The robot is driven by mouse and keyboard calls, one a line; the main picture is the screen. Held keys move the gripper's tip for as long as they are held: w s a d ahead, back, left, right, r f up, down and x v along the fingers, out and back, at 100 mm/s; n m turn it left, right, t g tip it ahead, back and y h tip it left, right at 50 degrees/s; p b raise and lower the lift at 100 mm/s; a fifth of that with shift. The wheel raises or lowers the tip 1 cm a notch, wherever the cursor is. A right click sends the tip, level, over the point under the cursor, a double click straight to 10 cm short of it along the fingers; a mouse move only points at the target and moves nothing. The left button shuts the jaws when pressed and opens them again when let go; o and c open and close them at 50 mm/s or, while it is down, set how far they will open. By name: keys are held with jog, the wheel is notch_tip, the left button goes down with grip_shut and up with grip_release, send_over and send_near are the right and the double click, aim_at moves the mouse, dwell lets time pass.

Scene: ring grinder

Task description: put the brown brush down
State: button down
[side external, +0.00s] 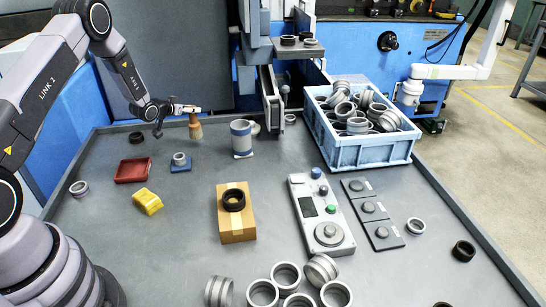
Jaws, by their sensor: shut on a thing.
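The brown brush (195,129) is at the back left of the table, upright with its bristles down. My gripper (189,109) is shut on the upper part of the brush, reaching in from the left. The brush's lower end is close to the table top (108,232); I cannot tell whether it touches.
A red tray (133,171), a blue block with a ring (180,164) and a yellow block (148,201) lie in front of the brush. A grey-blue cylinder (241,138) stands to its right. A blue crate of rings (366,152) stands farther right.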

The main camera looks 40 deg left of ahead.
aim_at(190, 119)
jog(key=shift+w+a+f, duration=0.1)
jog(key=shift+w+f, duration=0.1)
jog(key=shift+f, duration=1.65)
jog(key=shift+f, duration=0.15)
jog(key=c, duration=0.8)
grip_release()
jog(key=shift+c, duration=0.2)
